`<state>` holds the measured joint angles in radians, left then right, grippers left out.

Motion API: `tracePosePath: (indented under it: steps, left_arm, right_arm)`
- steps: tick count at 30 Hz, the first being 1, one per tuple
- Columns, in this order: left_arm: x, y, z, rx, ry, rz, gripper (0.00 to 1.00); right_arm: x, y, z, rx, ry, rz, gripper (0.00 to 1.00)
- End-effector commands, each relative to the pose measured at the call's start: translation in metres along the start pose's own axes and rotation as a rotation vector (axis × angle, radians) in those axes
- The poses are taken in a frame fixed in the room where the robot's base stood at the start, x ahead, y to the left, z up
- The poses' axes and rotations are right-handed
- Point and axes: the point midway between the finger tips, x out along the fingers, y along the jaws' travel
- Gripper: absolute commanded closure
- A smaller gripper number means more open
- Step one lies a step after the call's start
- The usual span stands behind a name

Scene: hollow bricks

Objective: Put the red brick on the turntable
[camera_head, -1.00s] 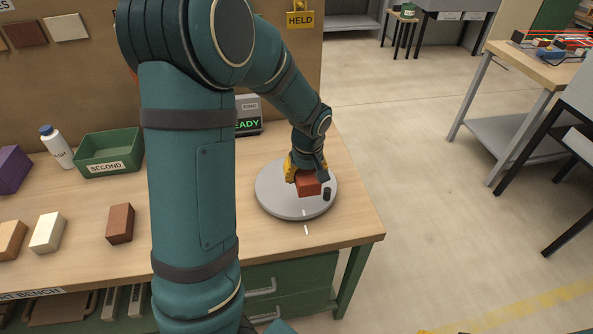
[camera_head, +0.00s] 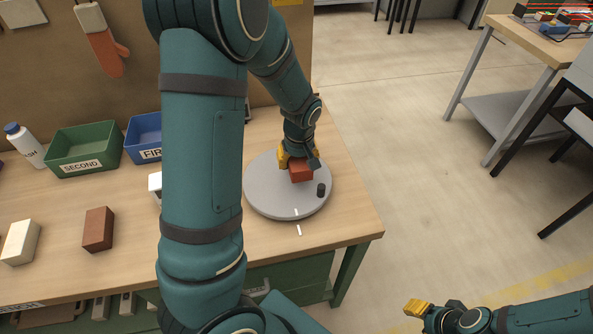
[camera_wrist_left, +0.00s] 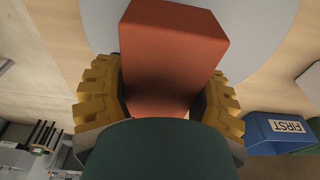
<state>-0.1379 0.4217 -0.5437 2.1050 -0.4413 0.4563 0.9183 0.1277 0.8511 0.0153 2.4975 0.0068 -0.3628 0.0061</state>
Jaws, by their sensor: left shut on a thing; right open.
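The red brick (camera_head: 301,172) is at the turntable, over its upper right part in the head view. My left gripper (camera_head: 298,160) is shut on it, with a yellow finger at its side. In the left wrist view the red brick (camera_wrist_left: 172,55) sits between both yellow fingers. The turntable (camera_head: 270,198) is a round grey disc with a small dark knob (camera_head: 321,190) near its right edge. I cannot tell whether the brick touches the disc. My right gripper (camera_head: 432,312) is open and empty at the bottom right, off the bench.
A green SECOND bin (camera_head: 82,147) and a blue FIRST bin (camera_head: 143,138) stand at the back left. A brown brick (camera_head: 98,229), a cream brick (camera_head: 20,242) and a white bottle (camera_head: 25,146) are on the bench. My left arm hides the middle of the bench.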

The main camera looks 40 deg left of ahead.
Motion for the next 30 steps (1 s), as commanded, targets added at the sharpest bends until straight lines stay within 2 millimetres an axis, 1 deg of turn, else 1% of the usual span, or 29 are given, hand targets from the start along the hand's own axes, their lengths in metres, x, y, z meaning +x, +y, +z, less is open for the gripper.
tracePosePath:
  steps: [5,9,12,20,24,25,27,30]
  left_arm:
    - [0.011,0.000,0.001,0.000,0.001,0.001,0.83]
    - [0.030,0.000,0.004,0.001,0.000,-0.001,0.83]
    - [0.040,0.000,0.005,0.000,0.001,0.001,0.83]
    - [0.041,0.000,0.005,0.000,0.002,0.002,0.83]
    - [0.044,0.001,0.006,0.000,0.002,0.002,0.83]
    - [0.044,0.000,0.006,0.000,0.001,0.001,0.27]
    - [0.043,0.000,0.006,0.001,0.001,0.001,0.04]
    - [0.043,0.000,0.006,0.000,0.001,0.001,0.04]
  right_arm:
    - [0.002,0.001,0.001,-0.001,-0.002,0.000,0.53]
    - [0.006,0.002,0.003,-0.002,-0.005,-0.001,0.53]
    - [0.008,0.003,0.004,-0.003,-0.007,-0.001,0.53]
    - [0.007,0.002,0.004,-0.003,-0.008,-0.001,0.53]
    - [0.010,0.004,0.005,-0.003,-0.010,-0.001,0.53]
    - [0.009,0.003,0.005,-0.003,-0.010,-0.001,0.53]
    - [0.009,0.003,0.004,-0.003,-0.010,-0.001,0.53]
    - [0.009,0.003,0.004,-0.003,-0.010,-0.001,0.53]
